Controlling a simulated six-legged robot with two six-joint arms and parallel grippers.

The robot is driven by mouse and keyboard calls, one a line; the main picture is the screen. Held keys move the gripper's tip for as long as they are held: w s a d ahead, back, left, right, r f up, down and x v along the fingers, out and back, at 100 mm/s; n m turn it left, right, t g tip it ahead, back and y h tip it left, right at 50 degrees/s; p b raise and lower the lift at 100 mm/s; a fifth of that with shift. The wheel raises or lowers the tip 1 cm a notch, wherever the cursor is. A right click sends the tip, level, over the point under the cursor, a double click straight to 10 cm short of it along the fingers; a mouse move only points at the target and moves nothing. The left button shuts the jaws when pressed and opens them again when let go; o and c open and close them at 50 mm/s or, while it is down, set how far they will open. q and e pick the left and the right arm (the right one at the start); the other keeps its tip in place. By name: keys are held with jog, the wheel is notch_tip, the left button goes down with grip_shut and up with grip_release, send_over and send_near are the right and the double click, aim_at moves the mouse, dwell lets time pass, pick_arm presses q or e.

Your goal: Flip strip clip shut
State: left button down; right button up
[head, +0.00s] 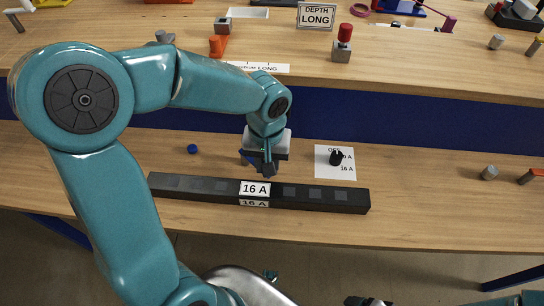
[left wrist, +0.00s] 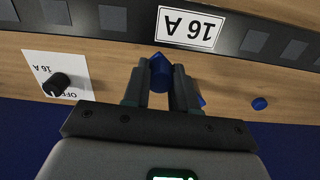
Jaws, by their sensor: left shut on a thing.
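The black power strip (head: 320,196) with a white 16 A label lies along the front of the lower bench. It also shows across the top of the left wrist view (left wrist: 235,32). My left gripper (head: 266,168) is just behind the strip's middle, pointing down near the label. In the left wrist view, its fingers (left wrist: 160,82) are closed around a blue piece (left wrist: 159,70), seemingly the clip. The blue piece's tip reaches the strip's edge near the label; I cannot tell whether it touches. More blue shows beside one finger. My right gripper is not identifiable in view.
A white card (head: 323,170) with a black rotary knob (head: 337,158) lies right of the gripper. A small blue button (head: 192,149) is at left. Grey and orange parts (head: 490,173) lie far right. A raised shelf (head: 430,75) stands behind. Bench between is mostly clear.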

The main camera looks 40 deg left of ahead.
pick_arm(q)
jog(key=s+m, duration=0.2)
jog(key=shift+a+m, duration=0.35)
jog(key=shift+m, duration=0.05)
jog(key=s+m, duration=0.1)
jog(key=a+m, duration=0.1)
jog(key=shift+s+r+m, duration=0.1)
jog(key=shift+s+m, duration=0.3)
jog(key=shift+s+a+m+p, duration=0.45)
jog(key=shift+s+a+m, duration=0.1)
jog(key=shift+m, duration=0.55)
jog(key=shift+s+a+m, duration=0.45)
jog(key=shift+a+m, duration=0.15)
jog(key=shift+m, duration=0.4)
pick_arm(e)
jog(key=shift+s+a+r, duration=0.45)
jog(key=shift+s+r, duration=0.05)
jog(key=shift+r, duration=0.15)
pick_arm(q)
jog(key=c, duration=0.9)
grip_release()
